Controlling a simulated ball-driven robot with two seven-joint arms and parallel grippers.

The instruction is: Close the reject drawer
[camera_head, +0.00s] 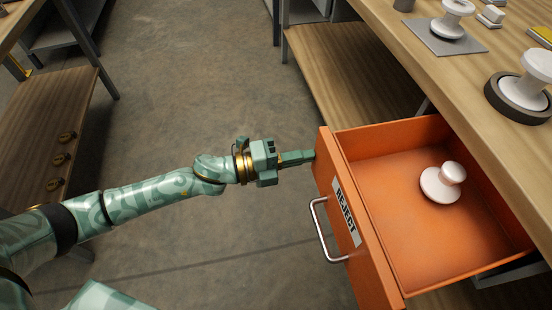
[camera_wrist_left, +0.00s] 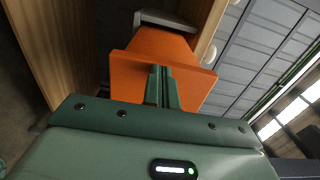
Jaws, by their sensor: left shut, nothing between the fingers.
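The orange reject drawer (camera_head: 330,165) is pulled out from under the workbench at the right of the head view. Its front carries a label reading REJECT (camera_head: 346,212) and a metal bar handle (camera_head: 322,228). A white insulator piece (camera_head: 441,184) lies inside on the drawer floor. My left gripper (camera_head: 311,155) is shut and empty, its fingertips at the far end of the drawer front, close to or touching it. In the left wrist view the shut fingers (camera_wrist_left: 162,90) point at the orange drawer front (camera_wrist_left: 128,75). Contact cannot be told for sure. My right gripper is not in view.
The wooden workbench (camera_head: 400,50) carries a white insulator on a grey mat (camera_head: 440,38) and another in a dark ring (camera_head: 508,108). A lower wooden shelf (camera_head: 330,75) lies behind the drawer. Another shelf (camera_head: 45,135) stands at left. The floor between is clear.

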